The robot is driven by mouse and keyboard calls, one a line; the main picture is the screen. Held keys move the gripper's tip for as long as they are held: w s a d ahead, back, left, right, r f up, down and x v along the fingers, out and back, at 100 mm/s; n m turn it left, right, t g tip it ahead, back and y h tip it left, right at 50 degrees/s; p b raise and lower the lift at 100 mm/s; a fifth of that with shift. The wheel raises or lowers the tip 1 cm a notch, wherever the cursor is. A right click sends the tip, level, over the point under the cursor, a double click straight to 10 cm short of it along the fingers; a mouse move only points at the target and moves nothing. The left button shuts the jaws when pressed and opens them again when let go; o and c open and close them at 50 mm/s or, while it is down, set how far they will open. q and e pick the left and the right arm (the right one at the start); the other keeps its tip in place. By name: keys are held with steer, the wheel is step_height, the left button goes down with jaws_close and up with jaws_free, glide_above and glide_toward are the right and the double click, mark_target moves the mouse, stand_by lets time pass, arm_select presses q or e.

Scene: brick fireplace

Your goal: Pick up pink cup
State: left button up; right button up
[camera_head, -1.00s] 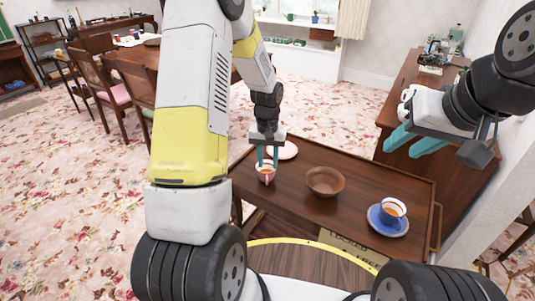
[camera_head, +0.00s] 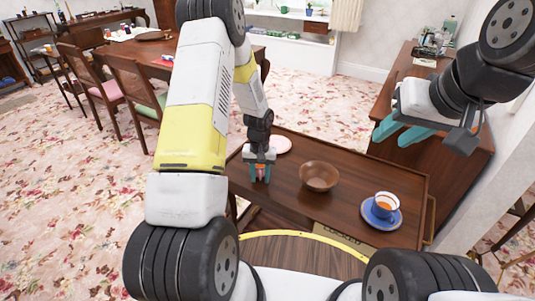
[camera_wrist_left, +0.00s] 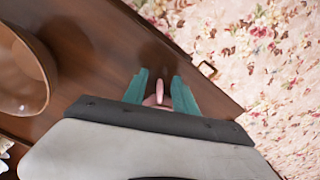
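The pink cup (camera_head: 260,170) stands near the left end of the brown tray table (camera_head: 290,200), mostly hidden by my left gripper (camera_head: 260,175). That gripper points down with its teal fingers on either side of the cup. In the left wrist view, a narrow pink part of the cup (camera_wrist_left: 159,92) shows between the two fingers (camera_wrist_left: 160,92), with gaps beside it; the fingers look open. My right gripper (camera_head: 402,131) is open and empty, above the right side near the wooden cabinet.
A brown bowl (camera_head: 319,178) stands to the right of the pink cup. A pale saucer (camera_head: 281,145) lies just behind my left gripper. A wooden cabinet (camera_head: 405,95) stands behind the table's right end.

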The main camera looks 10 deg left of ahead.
arm_select(q)
steer(key=shift+c, duration=0.4)
jaws_close()
steer(key=shift+r, duration=0.1)
stand_by(0.8)
